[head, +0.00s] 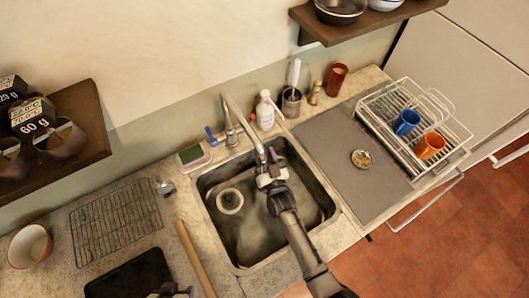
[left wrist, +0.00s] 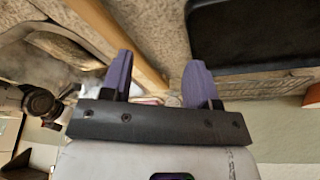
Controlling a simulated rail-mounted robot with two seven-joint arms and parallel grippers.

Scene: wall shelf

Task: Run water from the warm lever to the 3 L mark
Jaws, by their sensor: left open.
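The tap (head: 240,122) stands behind the sink (head: 205,188), its spout reaching over the basin. A blue lever (head: 211,136) is on its left. A small red detail shows on its right, partly hidden by a white bottle; I cannot tell the warm lever clearly. A round pale ring (head: 230,201) lies in the basin. I cannot make out any 3 L mark or the water level. My right gripper (head: 266,178) is over the sink by the spout tip; its jaws are unclear. My left gripper (left wrist: 157,62) is open and empty over the left counter, at the head view's bottom edge (head: 172,290).
A rolling pin (head: 194,258), black board (head: 130,276) and wire rack (head: 115,222) are left of the sink. A white bottle (head: 265,111) stands behind it. A dish rack (head: 400,140) with blue and orange mugs is at right. Shelves overhang both sides.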

